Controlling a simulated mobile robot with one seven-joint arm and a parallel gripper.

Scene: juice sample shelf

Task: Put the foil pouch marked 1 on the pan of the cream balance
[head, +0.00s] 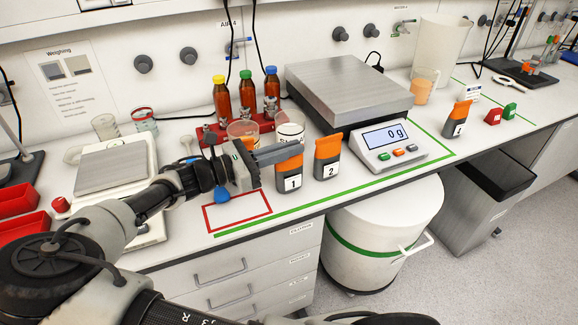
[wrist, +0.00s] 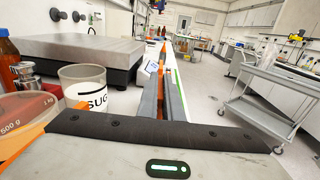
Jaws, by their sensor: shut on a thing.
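The pouch marked 1 (head: 290,183) is dark with an orange top and stands upright near the bench's front edge. My gripper (head: 288,152) reaches it from the left, shut on its upper part; in the wrist view orange shows between the long grey fingers (wrist: 163,92). I cannot tell whether its base touches the bench. The cream balance (head: 148,227) stands at the left, partly hidden by my arm. Its square steel pan (head: 112,166) looks empty. A similar pouch marked 2 (head: 327,160) stands just right of pouch 1. Pouch 3 (head: 458,120) is farther right.
A larger steel-topped scale (head: 345,88) reading 0 g stands behind the pouches. Brown bottles (head: 246,98) in a red rack, a white sugar tub (wrist: 88,88) and an orange-filled beaker (head: 242,132) stand behind my gripper. A red outlined rectangle (head: 237,229) marks bare bench in front.

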